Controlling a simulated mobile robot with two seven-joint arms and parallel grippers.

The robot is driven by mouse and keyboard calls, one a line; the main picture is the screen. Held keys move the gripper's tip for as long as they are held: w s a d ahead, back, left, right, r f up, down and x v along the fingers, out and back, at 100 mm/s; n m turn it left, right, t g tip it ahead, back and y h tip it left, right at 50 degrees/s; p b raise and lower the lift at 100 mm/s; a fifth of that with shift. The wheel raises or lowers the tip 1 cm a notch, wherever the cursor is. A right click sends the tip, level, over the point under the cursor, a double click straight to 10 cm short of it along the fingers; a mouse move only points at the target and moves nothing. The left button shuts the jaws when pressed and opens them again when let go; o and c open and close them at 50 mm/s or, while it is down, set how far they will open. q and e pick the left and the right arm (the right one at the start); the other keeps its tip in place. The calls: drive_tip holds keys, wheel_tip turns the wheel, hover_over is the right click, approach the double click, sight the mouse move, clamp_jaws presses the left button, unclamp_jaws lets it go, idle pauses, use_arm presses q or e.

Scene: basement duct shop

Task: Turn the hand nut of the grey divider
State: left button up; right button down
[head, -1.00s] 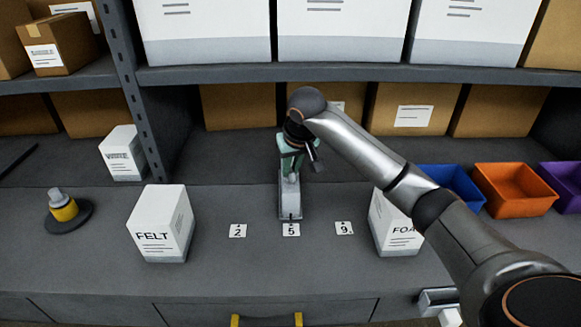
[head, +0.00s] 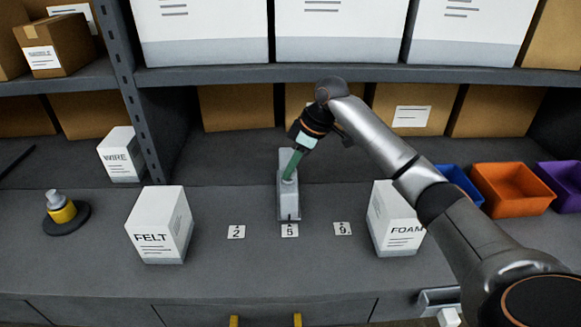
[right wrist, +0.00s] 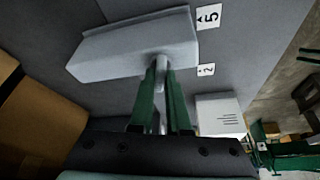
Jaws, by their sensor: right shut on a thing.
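The grey divider (head: 289,205) stands on the bench with its front end at the card marked 5 (head: 290,231). It also shows in the right wrist view (right wrist: 130,50) as a pale grey block. My right gripper (head: 290,177) reaches down to its top, tilted, with the wrist up and to the right. In the right wrist view its green fingers (right wrist: 160,80) are shut on the small grey hand nut (right wrist: 160,66), which they partly hide. My left gripper is not in view.
Cards 2 (head: 236,232) and 9 (head: 342,228) lie either side of card 5. The FELT box (head: 160,226) stands left and the FOAM box (head: 392,222) right. Bins, including an orange one (head: 512,190), stand right. A shelf (head: 340,74) runs above.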

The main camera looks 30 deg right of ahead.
drive_tip(key=shift+w+r+n+g+y, duration=0.1)
drive_tip(key=shift+n+g+y, duration=0.45)
drive_tip(key=shift+n, duration=1.25)
drive_tip(key=c, duration=0.9)
unclamp_jaws()
drive_tip(key=v, duration=1.2)
drive_tip(key=shift+d+r+b, duration=0.15)
drive_tip(key=shift+b, duration=0.25)
